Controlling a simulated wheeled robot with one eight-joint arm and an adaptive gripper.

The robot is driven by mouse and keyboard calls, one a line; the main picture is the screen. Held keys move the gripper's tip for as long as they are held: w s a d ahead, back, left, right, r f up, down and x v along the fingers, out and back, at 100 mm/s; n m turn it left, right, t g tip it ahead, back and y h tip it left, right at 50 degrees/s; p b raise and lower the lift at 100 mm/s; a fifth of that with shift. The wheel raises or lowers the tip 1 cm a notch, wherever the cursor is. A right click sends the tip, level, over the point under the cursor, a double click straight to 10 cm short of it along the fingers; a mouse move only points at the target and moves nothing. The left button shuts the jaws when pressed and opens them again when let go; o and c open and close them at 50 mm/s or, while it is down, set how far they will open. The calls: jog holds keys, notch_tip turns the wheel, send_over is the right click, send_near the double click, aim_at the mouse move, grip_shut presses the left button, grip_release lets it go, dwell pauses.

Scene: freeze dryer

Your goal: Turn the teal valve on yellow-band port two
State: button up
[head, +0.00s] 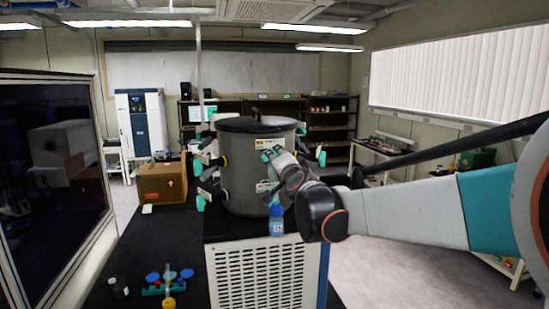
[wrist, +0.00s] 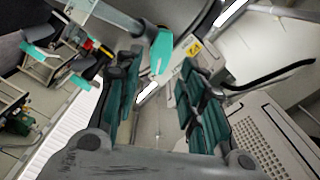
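The grey freeze-dryer drum (head: 240,182) stands on a white vented base, with several ports and teal valves around its side. One teal valve (head: 200,202) hangs at the drum's left. In the wrist view a teal valve handle (wrist: 160,50) on a grey port lies between and just past my fingertips; contact is not clear. My gripper (wrist: 161,66) is open with its fingers either side of that handle. In the head view my gripper (head: 277,158) is at the drum's front right, partly hidden by my wrist.
A cardboard box (head: 162,183) and a rack of blue and red caps (head: 168,280) are on the black bench left. A dark glass cabinet (head: 55,170) stands far left. Open floor lies to the right.

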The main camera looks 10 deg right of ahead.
jog(key=s, duration=0.7)
jog(key=shift+s, duration=0.1)
jog(key=s+f+n+g+b, duration=0.3)
jog(key=s+f+b, duration=0.5)
jog(key=f, duration=0.8)
jog(key=s+f+n+g+b, duration=0.4)
jog(key=s+f+b, duration=0.4)
jog(key=s+f, duration=0.7)
jog(key=s+f+n+g+b, duration=0.3)
jog(key=s+f+b, duration=0.6)
jog(key=f, duration=0.8)
jog(key=shift+s+a+n+g, duration=0.15)
jog(key=shift+s+n+g, duration=0.25)
jog(key=shift+s+n, duration=0.75)
